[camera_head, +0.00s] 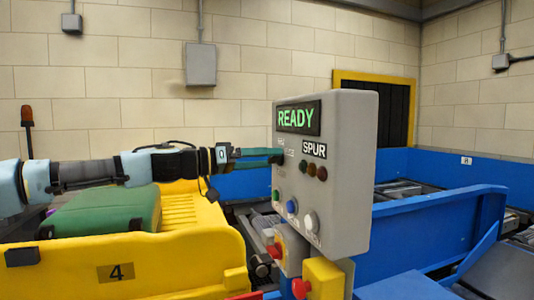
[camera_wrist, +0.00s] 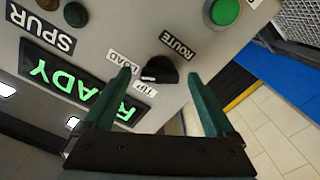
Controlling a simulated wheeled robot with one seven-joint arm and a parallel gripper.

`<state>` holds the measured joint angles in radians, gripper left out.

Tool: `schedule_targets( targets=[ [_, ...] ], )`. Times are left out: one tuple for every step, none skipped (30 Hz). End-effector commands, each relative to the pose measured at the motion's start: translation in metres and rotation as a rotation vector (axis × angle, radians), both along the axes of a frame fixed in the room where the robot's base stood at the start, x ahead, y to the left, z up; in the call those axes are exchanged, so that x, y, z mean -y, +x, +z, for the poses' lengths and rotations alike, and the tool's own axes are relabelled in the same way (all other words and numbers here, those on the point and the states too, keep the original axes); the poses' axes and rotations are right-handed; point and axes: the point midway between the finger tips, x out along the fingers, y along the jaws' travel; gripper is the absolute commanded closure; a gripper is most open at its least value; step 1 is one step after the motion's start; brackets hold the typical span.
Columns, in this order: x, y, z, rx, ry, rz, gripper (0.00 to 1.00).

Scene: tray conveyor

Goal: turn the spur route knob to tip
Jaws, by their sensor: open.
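The route knob (camera_wrist: 161,69) is black with a small white mark and sits on the grey control panel (camera_head: 345,165). In the wrist view the ROUTE label (camera_wrist: 178,46) is on one side of it, the LOAD label (camera_wrist: 122,63) and TIP label (camera_wrist: 145,88) on the other. The white mark faces the side with these two labels; I cannot tell exactly which one it points at. My gripper (camera_wrist: 159,78) is open, its green fingertips on either side of the knob, contact unclear.
The panel has a READY display (camera_head: 298,118), SPUR lamps (camera_head: 308,170) and several buttons below. A yellow box with a red button (camera_head: 301,287) stands under it. A yellow tray (camera_head: 150,270) holds a green suitcase (camera_head: 105,212) at left. Blue conveyor walls (camera_head: 430,222) lie right.

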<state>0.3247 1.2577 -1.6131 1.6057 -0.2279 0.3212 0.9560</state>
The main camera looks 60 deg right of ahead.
Motion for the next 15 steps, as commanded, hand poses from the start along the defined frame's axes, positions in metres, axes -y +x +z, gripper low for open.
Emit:
schedule_targets(
  targets=[
    [0.0023, -0.0018, 0.0008, -0.001, 0.001, 0.000, 0.10],
    [0.0032, -0.0023, 0.0004, 0.000, 0.001, 0.001, 0.10],
    [0.0040, -0.0029, 0.0001, 0.000, 0.001, 0.001, 0.10],
    [0.0042, -0.0032, -0.0002, 0.000, 0.001, 0.001, 0.10],
    [0.0045, -0.0034, -0.0004, 0.000, 0.000, 0.001, 0.10],
    [0.0045, -0.0035, -0.0006, 0.000, 0.000, 0.001, 0.10],
    [0.0045, -0.0035, -0.0007, 0.000, 0.000, 0.001, 0.10],
    [0.0045, -0.0035, -0.0007, 0.000, 0.000, 0.001, 0.10],
    [0.0044, -0.0034, -0.0007, 0.000, 0.000, 0.001, 0.10],
    [0.0043, -0.0035, -0.0007, 0.000, 0.000, 0.001, 0.10],
    [0.0044, -0.0035, -0.0006, 0.000, 0.000, 0.001, 0.11],
    [0.0043, -0.0034, -0.0006, 0.000, 0.000, 0.001, 0.16],
    [0.0042, -0.0035, -0.0006, 0.000, 0.000, 0.001, 0.19],
    [0.0042, -0.0035, -0.0006, 0.000, 0.000, 0.001, 0.22],
    [0.0042, -0.0036, -0.0005, 0.000, 0.000, 0.001, 0.27]
  ],
)
